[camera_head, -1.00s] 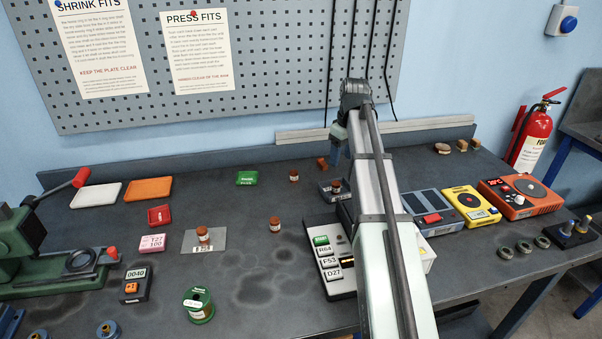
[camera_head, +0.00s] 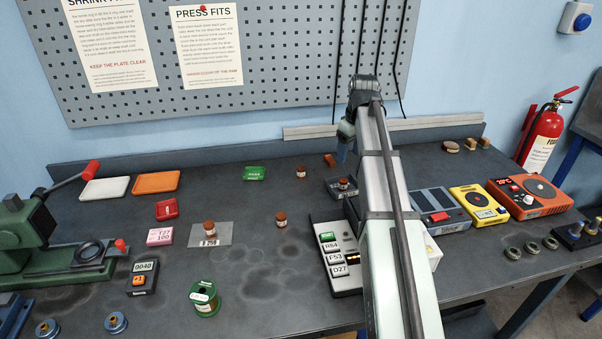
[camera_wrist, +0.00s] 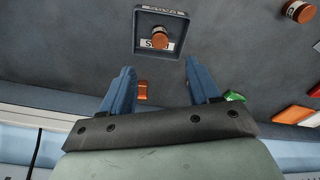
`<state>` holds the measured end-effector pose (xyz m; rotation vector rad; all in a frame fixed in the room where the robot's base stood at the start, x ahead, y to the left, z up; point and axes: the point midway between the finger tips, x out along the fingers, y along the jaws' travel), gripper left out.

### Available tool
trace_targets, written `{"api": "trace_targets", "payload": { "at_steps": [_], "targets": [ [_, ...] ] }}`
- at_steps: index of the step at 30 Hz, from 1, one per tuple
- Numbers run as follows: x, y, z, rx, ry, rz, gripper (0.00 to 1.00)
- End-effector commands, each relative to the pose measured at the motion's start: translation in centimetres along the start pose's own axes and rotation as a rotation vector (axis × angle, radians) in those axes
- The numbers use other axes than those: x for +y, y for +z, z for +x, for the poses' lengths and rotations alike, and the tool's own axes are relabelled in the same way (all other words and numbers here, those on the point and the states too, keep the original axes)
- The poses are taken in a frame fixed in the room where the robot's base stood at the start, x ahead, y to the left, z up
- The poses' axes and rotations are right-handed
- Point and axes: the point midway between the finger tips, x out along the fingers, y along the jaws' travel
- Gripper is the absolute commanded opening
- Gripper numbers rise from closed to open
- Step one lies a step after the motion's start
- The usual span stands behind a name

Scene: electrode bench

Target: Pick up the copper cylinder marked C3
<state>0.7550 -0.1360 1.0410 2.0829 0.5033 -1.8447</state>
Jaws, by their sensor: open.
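Several small copper cylinders with label bands stand on the bench. One (camera_head: 209,228) is on a grey plate at left, one (camera_head: 281,219) stands right of it, and one (camera_head: 300,172) stands farther back. Another (camera_head: 343,184) is in a dark square tray (camera_head: 333,195) beside my arm. The wrist view shows this cylinder (camera_wrist: 160,38) and tray (camera_wrist: 178,50) ahead of my fingertips, and another cylinder (camera_wrist: 298,11) at top right. I cannot read C3 on any band. My gripper (camera_wrist: 159,66) is open and empty; in the head view my arm partly hides it.
A keyed panel (camera_head: 335,255) stands close left of my arm; a grey device (camera_head: 430,206) and a yellow device (camera_head: 474,204) stand to its right. A copper block (camera_head: 330,160) lies near the gripper. A green spool (camera_head: 205,300) stands in front. Bench between spool and panel is clear.

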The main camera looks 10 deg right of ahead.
Motion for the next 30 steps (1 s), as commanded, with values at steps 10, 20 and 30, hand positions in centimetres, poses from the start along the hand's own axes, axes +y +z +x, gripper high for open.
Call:
{"api": "trace_targets", "payload": {
  "at_steps": [10, 20, 30],
  "targets": [
    [-0.4, -4.7, 1.6, -0.003, -0.05, -0.041, 0.61],
    [-1.4, -10.7, 1.8, 0.135, -0.191, -0.333, 0.61],
    [-2.6, -12.1, 1.2, 0.252, -0.21, -0.696, 0.61]
  ]
}}
